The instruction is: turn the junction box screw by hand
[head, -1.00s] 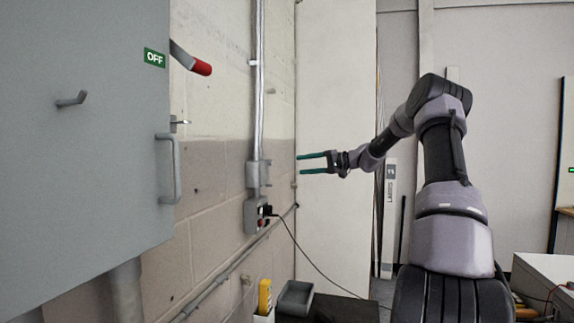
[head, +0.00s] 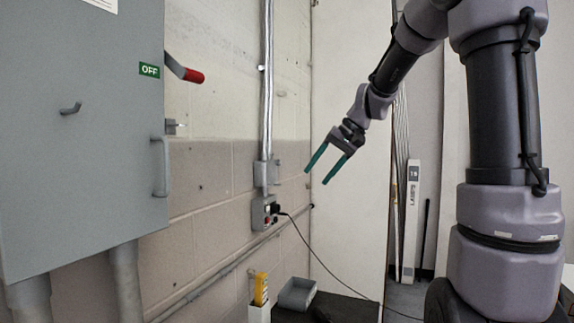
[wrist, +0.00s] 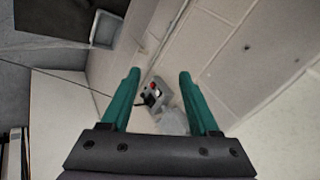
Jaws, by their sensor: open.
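The junction box (head: 266,173) is a small grey box on the vertical conduit against the block wall in the head view. I cannot make out its screw. In the wrist view a pale, blurred grey shape (wrist: 172,121) lies between my fingers, perhaps this box. My gripper (head: 317,176) is open and empty, with two green fingers pointing down and left. It appears right of the junction box and apart from it. In the wrist view the open fingers (wrist: 159,74) frame the socket box (wrist: 156,91) with its red button.
The socket box (head: 264,212) with a black plug and cable is below the junction box. A large grey cabinet (head: 75,150) with a red-tipped lever (head: 192,75) stands at left. A grey tray (head: 297,294) and a yellow tool (head: 261,289) are low down. Open space surrounds my gripper.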

